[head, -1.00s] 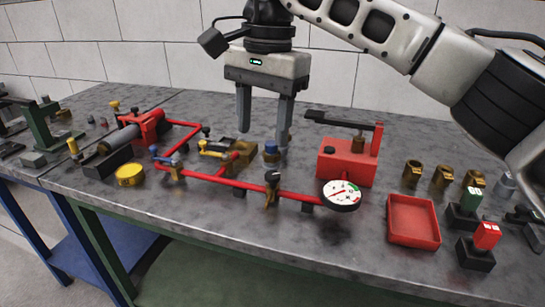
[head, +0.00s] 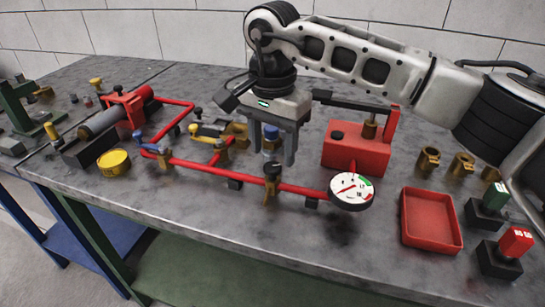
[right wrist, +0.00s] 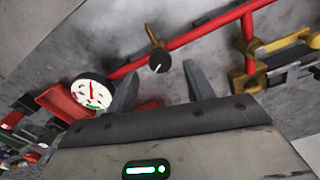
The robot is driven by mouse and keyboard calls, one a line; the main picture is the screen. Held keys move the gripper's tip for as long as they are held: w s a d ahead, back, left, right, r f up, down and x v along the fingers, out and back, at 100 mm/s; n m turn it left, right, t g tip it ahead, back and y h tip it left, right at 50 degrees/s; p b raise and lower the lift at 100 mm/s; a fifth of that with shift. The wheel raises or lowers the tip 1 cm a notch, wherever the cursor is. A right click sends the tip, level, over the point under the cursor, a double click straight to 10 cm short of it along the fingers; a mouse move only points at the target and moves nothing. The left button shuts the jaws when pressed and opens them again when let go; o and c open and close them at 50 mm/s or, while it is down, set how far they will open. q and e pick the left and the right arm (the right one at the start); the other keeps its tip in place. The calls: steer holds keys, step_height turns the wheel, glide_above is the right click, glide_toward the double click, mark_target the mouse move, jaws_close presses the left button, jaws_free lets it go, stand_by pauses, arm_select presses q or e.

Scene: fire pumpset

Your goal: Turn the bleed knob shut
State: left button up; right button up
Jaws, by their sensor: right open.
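My right gripper (head: 273,156) is open, fingers pointing down, over the middle of the bench behind the red pipe. A blue-topped brass fitting (head: 270,138) shows between its fingers in the head view; contact cannot be told. A black knob (head: 272,169) on a brass valve stands on the red pipe (head: 236,183), nearer the front edge. In the right wrist view the fingers (right wrist: 160,82) are apart, and the black knob (right wrist: 158,62) shows beyond their gap. The frames do not settle which is the bleed knob. My left gripper is not in view.
A white gauge (head: 350,191) ends the pipe. A red tank (head: 356,148) with a black lever stands close right of the gripper. A red tray (head: 432,218), brass fittings and switch boxes lie further right. The bench front is mostly clear.

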mark_target(272, 166)
steer(key=shift+f, duration=1.65)
steer(key=c, duration=1)
steer(key=shift+o, duration=0.2)
